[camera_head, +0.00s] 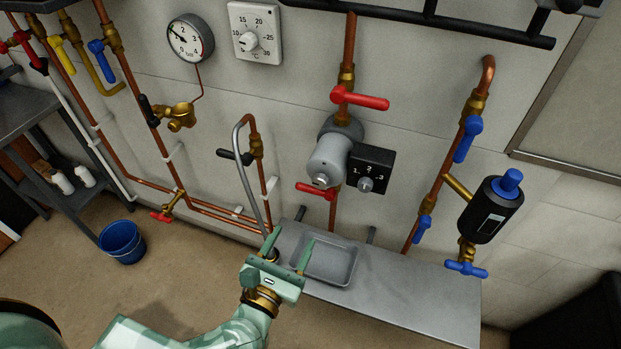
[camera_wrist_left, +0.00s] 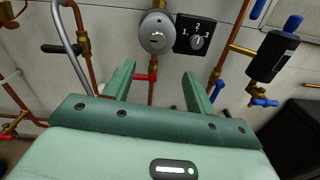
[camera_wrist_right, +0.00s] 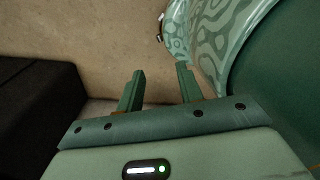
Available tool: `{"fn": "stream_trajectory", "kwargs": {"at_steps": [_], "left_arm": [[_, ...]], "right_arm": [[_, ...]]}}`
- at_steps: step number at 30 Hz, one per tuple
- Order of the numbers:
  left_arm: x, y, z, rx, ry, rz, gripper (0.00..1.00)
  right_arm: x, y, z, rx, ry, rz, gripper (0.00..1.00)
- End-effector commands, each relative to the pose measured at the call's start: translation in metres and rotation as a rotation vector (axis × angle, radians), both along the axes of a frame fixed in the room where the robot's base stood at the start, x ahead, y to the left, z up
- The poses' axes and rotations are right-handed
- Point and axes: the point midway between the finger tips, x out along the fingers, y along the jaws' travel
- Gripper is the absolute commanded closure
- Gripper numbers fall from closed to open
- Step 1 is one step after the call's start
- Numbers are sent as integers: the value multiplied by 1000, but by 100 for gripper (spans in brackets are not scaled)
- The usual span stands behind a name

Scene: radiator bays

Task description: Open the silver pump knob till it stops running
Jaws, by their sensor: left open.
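The silver pump (camera_head: 328,160) sits on a vertical copper pipe on the wall, its round face with a small central screw (camera_head: 322,180) toward me. It also shows in the left wrist view (camera_wrist_left: 157,35). Beside it is a black box (camera_head: 381,160) marked 1, 2, 3, with a small silver knob (camera_head: 366,184); the knob's exact setting is too small to read surely. My left gripper (camera_head: 292,236) is open and empty, below and left of the pump, over the grey bench. My right gripper (camera_wrist_right: 160,68) is open and empty, away from the pump.
Red lever valves stand above (camera_head: 360,98) and below (camera_head: 318,189) the pump. A bent grey pipe (camera_head: 241,150) rises at left. A shallow tray (camera_head: 330,262) lies on the bench (camera_head: 410,293). A black cylinder with blue cap (camera_head: 490,209) is at right. A blue bucket (camera_head: 122,241) stands on the floor.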

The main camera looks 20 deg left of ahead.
Motion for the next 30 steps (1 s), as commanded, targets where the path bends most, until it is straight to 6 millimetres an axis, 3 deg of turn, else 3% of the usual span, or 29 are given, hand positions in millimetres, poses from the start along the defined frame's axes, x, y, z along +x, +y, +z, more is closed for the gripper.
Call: {"fn": "stream_trajectory", "kwargs": {"at_steps": [8, 21, 30], "left_arm": [[12, 5, -1, -119, 8, 29, 45], [116, 2, 0, -112, 6, 28, 45], [159, 0, -2, -112, 9, 26, 45]], "right_arm": [[1, -14, 2, -17, -3, 4, 64], [2, -5, 6, -7, -3, 2, 64], [1, 0, 4, 0, -2, 2, 64]]}}
